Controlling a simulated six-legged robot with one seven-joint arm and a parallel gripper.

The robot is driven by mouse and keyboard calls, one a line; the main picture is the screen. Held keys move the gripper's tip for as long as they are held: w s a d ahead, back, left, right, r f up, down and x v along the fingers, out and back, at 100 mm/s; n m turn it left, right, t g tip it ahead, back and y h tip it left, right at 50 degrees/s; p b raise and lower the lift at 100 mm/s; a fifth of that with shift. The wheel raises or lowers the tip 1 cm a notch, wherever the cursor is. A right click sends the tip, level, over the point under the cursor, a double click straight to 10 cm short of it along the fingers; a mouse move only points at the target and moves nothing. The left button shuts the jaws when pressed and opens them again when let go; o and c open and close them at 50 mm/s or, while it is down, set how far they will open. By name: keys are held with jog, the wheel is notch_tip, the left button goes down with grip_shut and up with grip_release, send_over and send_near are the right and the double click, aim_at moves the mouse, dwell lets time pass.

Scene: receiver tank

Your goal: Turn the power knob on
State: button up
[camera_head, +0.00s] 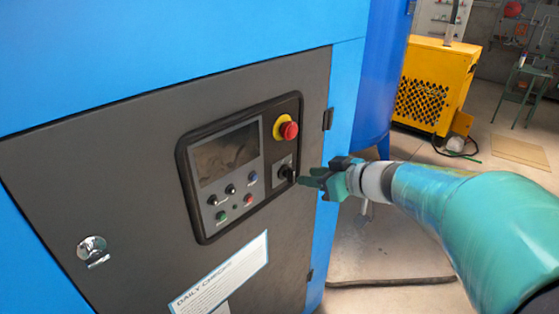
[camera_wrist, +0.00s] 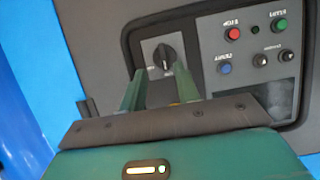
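The black power knob (camera_head: 287,172) sits on a light plate at the lower right of the control panel, below the red emergency button. In the wrist view the knob (camera_wrist: 165,56) appears upright, with a pale mark at its lower end and small, unreadable labels beside it. My gripper (camera_head: 305,180) reaches in from the right, with its fingertips close to the knob. In the wrist view my gripper (camera_wrist: 160,70) has its two green fingers apart, one to each side just below the knob. Nothing is held; I cannot tell whether a fingertip touches the knob.
The red emergency button (camera_head: 289,130) on its yellow base stands out above the knob. The dark screen (camera_head: 227,154) and several small buttons are to the left. A door latch (camera_head: 92,247) is at lower left. A yellow machine (camera_head: 435,85) stands behind on open floor.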

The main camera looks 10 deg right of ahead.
aim_at(294, 175)
jog(key=w+a, duration=0.1)
jog(key=w+a+f, duration=0.1)
jog(key=a, duration=0.1)
jog(key=shift+w+a+f, duration=0.1)
jog(key=shift+w+a, duration=0.1)
jog(key=shift+w, duration=0.05)
jog(key=shift+w+d+f, duration=0.1)
jog(key=shift+w+f, duration=0.3)
jog(key=shift+w, duration=0.4)
jog(key=shift+s+r, duration=0.15)
jog(key=shift+s, duration=0.15)
jog(key=shift+c, duration=0.6)
jog(key=shift+s+a, duration=0.1)
jog(key=shift+a, duration=0.1)
jog(key=c, duration=0.4)
grip_shut()
